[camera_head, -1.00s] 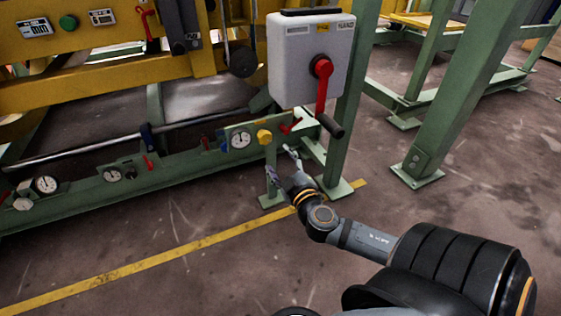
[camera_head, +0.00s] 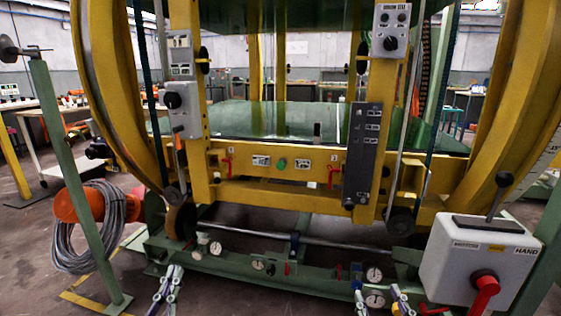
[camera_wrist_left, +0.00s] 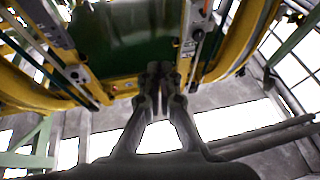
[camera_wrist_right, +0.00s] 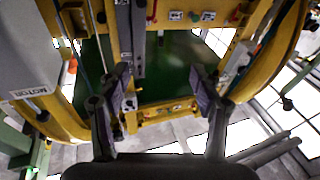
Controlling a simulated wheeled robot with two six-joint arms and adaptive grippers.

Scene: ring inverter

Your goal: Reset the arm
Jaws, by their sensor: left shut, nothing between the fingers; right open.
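My left gripper (camera_head: 165,290) is at the bottom edge of the head view, left of centre, in front of the green base beam. Its fingers are together and empty in the left wrist view (camera_wrist_left: 163,80). My right gripper (camera_head: 380,302) is at the bottom edge, right of centre. Its fingers stand wide apart with nothing between them in the right wrist view (camera_wrist_right: 160,78). Both grippers point forward toward the yellow ring machine (camera_head: 290,188). A grey switch box (camera_head: 455,262) with a red rotary handle (camera_head: 484,290) stands to the right, apart from my right gripper.
Gauges (camera_head: 374,274) and small valves line the green beam (camera_head: 225,264) low in front. A green post (camera_head: 78,180) and a coiled grey cable (camera_head: 90,235) stand at the left. Bare floor (camera_head: 60,290) shows at the lower left. Workbenches are far behind.

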